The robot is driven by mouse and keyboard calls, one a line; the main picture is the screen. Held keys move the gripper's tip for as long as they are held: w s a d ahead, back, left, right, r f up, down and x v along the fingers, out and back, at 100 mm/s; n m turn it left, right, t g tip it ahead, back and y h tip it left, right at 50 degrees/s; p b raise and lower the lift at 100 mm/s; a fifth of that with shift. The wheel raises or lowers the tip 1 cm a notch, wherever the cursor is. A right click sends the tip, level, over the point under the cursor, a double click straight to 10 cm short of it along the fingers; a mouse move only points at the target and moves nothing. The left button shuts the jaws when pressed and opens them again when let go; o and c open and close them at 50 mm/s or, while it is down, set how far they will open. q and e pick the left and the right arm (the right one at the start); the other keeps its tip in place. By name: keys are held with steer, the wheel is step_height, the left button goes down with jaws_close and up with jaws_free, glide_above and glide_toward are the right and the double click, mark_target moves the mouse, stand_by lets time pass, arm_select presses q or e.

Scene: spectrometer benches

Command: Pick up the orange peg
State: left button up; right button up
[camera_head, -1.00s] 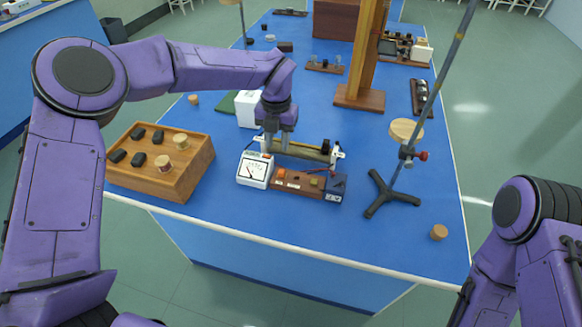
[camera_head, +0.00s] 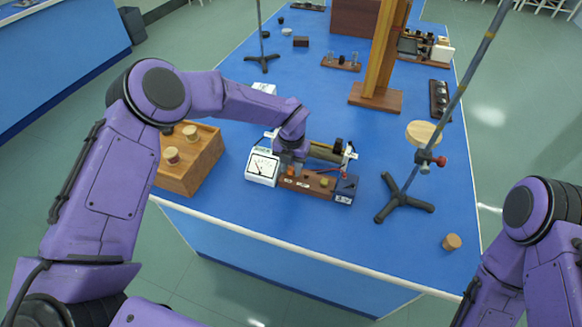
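The orange peg (camera_head: 291,171) stands on a brown wooden board (camera_head: 304,186) with a yellow peg (camera_head: 324,182) further right. My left gripper (camera_head: 290,165) is pointed down right over the orange peg. Its two grey fingers look apart, with the peg's orange showing low between them. The fingers partly hide the peg, and I cannot tell whether they touch it. My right arm shows at the lower right, but its gripper is out of view.
A white meter (camera_head: 262,167) stands left of the board and a dark blue box (camera_head: 346,188) at its right end. A slide-wire instrument (camera_head: 328,153) lies just behind. A black tripod stand (camera_head: 402,201) is to the right, and a wooden box (camera_head: 192,170) to the left.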

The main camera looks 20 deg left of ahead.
arm_select(q)
steer(key=shift+w+a+f, duration=0.1)
steer(key=shift+f, duration=0.3)
steer(key=shift+r, duration=0.1)
jaws_close()
